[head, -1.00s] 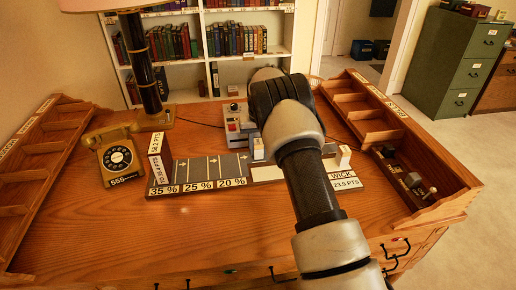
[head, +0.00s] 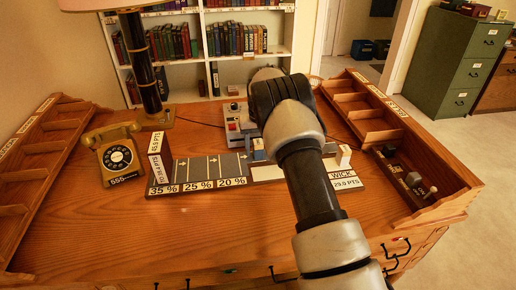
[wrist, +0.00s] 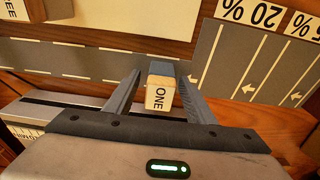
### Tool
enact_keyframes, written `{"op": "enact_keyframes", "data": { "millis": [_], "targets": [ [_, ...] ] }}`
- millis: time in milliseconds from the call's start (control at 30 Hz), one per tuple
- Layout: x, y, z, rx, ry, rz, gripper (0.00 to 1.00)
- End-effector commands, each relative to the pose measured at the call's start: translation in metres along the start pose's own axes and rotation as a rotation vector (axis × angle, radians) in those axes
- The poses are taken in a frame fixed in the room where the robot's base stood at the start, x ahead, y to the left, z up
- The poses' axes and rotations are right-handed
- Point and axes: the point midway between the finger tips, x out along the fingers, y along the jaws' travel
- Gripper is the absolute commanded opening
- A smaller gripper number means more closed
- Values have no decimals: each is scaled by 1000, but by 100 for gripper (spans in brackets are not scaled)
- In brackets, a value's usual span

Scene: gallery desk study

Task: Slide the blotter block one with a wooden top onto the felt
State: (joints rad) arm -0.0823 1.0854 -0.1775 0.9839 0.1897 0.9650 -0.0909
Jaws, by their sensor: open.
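The blotter block one (wrist: 159,98), a small block with a tan wooden face lettered ONE and a blue-grey part behind it, stands between the fingers of my gripper (wrist: 160,76). The gripper is open, with a finger on each side of the block; I cannot tell whether either touches it. In the head view a small bluish block (head: 258,149) shows beside my arm, which hides most of the gripper. A pale pad (head: 267,174) lies on the board to the right of grey lanes with arrows (head: 198,168). I cannot tell which surface is the felt.
A white upright block (head: 344,156) stands near the WICK plate (head: 344,180). A grey device with a red part (head: 236,127) is behind the lanes. A telephone (head: 117,158) and a lamp (head: 152,80) are at left. The front desktop is clear.

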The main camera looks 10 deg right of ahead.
Motion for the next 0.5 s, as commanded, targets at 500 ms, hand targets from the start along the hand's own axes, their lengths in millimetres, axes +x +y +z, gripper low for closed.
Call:
{"op": "enact_keyframes", "data": {
  "millis": [500],
  "targets": [
    [-98,0,-1,-1,4,-1,50]
  ]
}}
